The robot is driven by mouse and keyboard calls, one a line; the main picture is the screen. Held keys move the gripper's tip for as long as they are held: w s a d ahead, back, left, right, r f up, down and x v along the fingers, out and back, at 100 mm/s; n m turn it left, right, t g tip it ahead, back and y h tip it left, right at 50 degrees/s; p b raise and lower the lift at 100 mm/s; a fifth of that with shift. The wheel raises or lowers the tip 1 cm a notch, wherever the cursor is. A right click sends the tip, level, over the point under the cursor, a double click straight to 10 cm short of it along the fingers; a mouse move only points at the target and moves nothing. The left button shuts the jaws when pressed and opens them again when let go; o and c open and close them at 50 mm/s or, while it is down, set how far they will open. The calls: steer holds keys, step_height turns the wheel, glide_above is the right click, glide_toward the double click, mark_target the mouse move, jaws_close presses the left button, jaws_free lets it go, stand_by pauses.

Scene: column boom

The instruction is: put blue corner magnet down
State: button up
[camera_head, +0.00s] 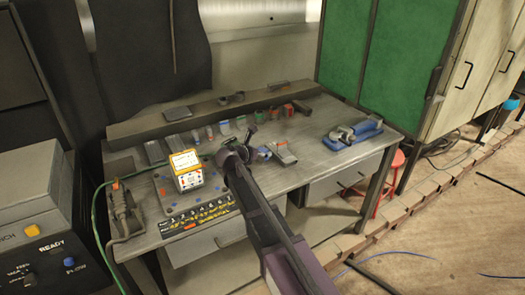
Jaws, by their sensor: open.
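My arm reaches from the bottom of the picture over the grey workbench (310,172). My gripper (256,142) is at the arm's far end, small and dark, with its jaws open above the middle of the bench. A small blue piece (264,152), which may be the blue corner magnet, shows just right of the gripper, close to the bench top. I cannot tell whether it touches the jaws or lies on the bench. Another small blue item (225,127) stands in the row at the back. My wrist hides part of the bench.
An orange-and-white box (187,170) stands left of my arm, behind a numbered strip (198,216). A grey block (282,152) lies right of the gripper. A blue vise (353,133) is at the right. Bench top between them and the front edge is clear.

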mark_target(295, 185)
steer(key=shift+r, duration=0.25)
steer(key=p+v, duration=0.5)
steer(key=v, duration=0.7)
steer(key=shift+f, duration=0.1)
stand_by(0.6)
